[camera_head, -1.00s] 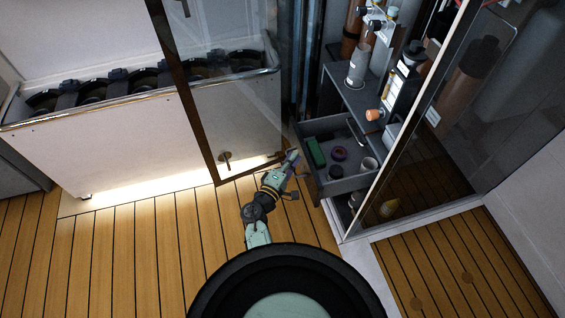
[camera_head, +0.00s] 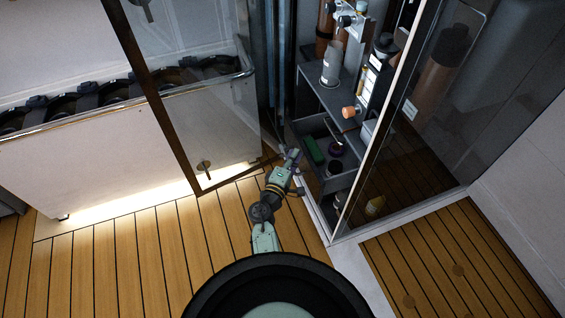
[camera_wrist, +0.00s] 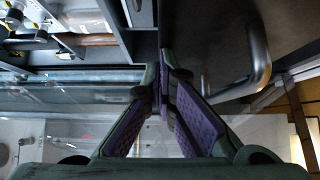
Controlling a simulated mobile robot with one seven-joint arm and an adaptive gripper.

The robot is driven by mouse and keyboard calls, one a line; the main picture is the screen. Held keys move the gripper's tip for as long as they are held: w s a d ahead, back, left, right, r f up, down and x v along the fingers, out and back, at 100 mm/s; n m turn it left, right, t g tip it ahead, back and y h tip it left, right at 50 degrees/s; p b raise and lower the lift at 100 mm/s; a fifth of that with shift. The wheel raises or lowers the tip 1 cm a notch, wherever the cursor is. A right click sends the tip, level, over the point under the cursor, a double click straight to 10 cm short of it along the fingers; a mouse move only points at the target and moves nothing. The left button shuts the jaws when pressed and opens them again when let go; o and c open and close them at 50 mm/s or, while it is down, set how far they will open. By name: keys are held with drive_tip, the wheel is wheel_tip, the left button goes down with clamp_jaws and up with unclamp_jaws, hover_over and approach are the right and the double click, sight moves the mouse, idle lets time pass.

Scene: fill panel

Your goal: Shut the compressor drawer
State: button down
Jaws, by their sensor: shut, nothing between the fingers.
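The compressor drawer (camera_head: 323,137) is a dark grey drawer inside the cabinet, partly open. A green block, a purple ring and a small cup show inside it. In the wrist view its dark front (camera_wrist: 212,32) fills the upper right, with a curved metal handle (camera_wrist: 263,62). My gripper (camera_head: 293,154) is at the drawer's front, towards its left side. In the wrist view my gripper (camera_wrist: 166,60) is shut and empty, its purple-padded fingertips at the left edge of the front, clear of the handle. I cannot tell whether they touch.
A glass door (camera_head: 205,125) with a brown frame stands open on the left. A glass panel (camera_head: 425,130) closes off the cabinet's right side. Shelves above the drawer hold bottles and a canister (camera_head: 332,65). The wooden floor (camera_head: 130,255) is clear at left.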

drive_tip(key=w+d+b, duration=0.1)
drive_tip(key=w+d, duration=0.1)
drive_tip(key=d, duration=0.5)
drive_tip(key=w+d+b, duration=0.2)
drive_tip(key=d, duration=0.5)
drive_tip(key=shift+w+d, duration=0.2)
drive_tip(key=shift+w, duration=0.1)
drive_tip(key=shift+d+r, duration=0.1)
drive_tip(key=shift+b, duration=0.3)
